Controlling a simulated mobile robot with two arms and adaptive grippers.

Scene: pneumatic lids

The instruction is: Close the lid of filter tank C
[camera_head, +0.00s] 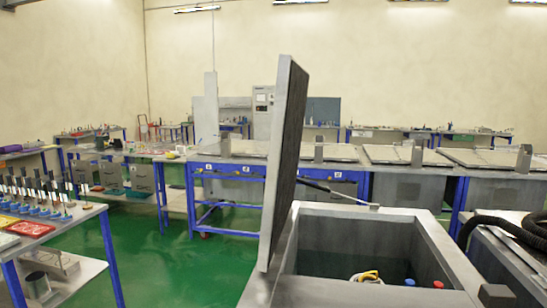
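A large grey tank (435,235) stands open in the near right. Its lid (285,150) is a thick grey panel standing nearly upright along the tank's left side, leaning slightly to the right at the top. A thin strut (335,191) runs from the lid to a small mount on the tank's back rim. Inside the tank are a yellow item (366,276) and small red and blue parts; its lower interior is hidden. No letter shows on this tank, so I cannot tell from the picture that it is C. Neither gripper is in view.
Several closed grey tanks with flat lids (405,155) line the back right. A black corrugated hose (505,229) lies at the right edge. A blue-framed table (55,225) with small parts stands at left. Green floor (170,260) is free between table and tank.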

